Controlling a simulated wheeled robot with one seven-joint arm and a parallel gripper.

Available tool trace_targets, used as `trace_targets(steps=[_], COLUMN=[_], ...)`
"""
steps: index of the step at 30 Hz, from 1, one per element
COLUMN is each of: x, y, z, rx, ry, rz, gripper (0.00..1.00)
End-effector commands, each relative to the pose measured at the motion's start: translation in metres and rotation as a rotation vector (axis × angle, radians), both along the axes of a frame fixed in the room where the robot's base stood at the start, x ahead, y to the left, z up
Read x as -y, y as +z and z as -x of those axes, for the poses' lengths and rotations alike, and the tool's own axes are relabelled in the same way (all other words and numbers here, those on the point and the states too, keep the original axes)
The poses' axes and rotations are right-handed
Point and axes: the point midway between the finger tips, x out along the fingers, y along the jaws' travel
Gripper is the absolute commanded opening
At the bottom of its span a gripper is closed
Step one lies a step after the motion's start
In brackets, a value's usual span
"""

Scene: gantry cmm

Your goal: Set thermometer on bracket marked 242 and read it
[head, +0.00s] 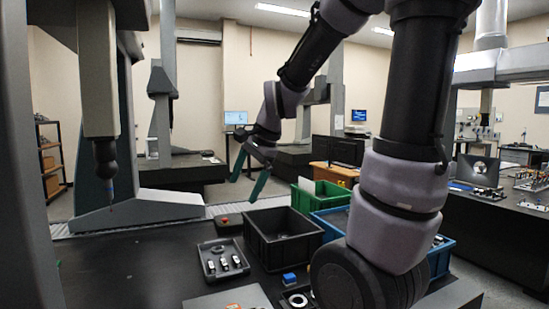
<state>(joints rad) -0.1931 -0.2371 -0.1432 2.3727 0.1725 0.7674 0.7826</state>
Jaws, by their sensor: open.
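My gripper (243,191) hangs in the air above the back of the dark table, with its two teal fingers apart and nothing seen between them. It is above and left of the black bin. I cannot pick out a thermometer for certain. No bracket with a readable 242 shows. A shallow dark tray (211,276) on the table holds several small metal parts and a ring, too small to name.
A black bin (270,257), a green crate (306,199) and a blue crate (440,262) stand near my arm. A blue block (290,279) and a white ring (298,300) lie in front. A measuring probe (108,180) hangs at left. The table's left middle is clear.

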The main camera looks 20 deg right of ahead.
Motion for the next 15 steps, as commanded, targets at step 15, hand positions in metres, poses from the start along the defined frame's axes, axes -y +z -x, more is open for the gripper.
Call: trace_targets(steps=[15], x=[0.029], y=[0.078], z=[0.106], rx=[0.4], ry=[0.617], rz=[0.428], gripper=[0.96])
